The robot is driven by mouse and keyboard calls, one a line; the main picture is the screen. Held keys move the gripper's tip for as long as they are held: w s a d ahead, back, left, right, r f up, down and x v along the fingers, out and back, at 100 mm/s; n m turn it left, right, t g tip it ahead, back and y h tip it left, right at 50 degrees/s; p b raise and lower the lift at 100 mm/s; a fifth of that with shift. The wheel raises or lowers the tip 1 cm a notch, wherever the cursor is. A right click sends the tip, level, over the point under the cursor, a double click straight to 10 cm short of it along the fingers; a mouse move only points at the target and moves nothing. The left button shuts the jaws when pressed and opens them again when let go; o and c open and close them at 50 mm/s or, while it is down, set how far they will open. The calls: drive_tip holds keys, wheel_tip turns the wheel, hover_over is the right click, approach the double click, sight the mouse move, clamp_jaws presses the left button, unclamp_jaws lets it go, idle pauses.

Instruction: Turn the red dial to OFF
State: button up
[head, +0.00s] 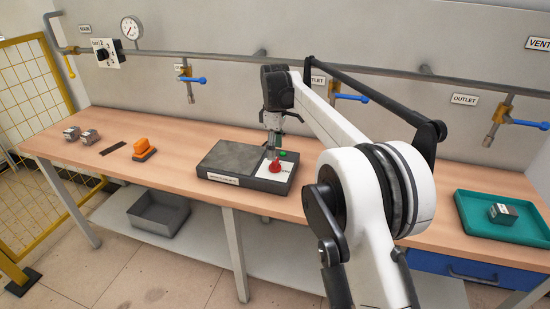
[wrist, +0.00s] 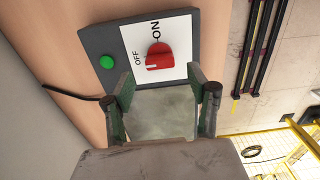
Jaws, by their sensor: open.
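The induction heater (head: 222,160) is a flat grey box near the table's front edge. Its red dial (head: 275,167) is on the right part of its top, below my gripper (head: 271,146). In the wrist view the dial (wrist: 158,56) sits on a white plate (wrist: 180,40) marked OFF and ON. A small pale mark shows on the dial's lower left side; I cannot tell its exact setting. My gripper's two fingers (wrist: 166,90) are spread apart and empty. The dial lies just beyond the fingertips in that picture, not between them. I cannot tell whether they touch.
A green button (wrist: 107,62) sits beside the dial plate. A teal tray (head: 490,231) with a small block is at the right. Pipes with blue-handled valves run along the wall.

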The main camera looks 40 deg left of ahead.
wheel_tip(320, 180, up, 7)
idle(0.3)
idle(0.5)
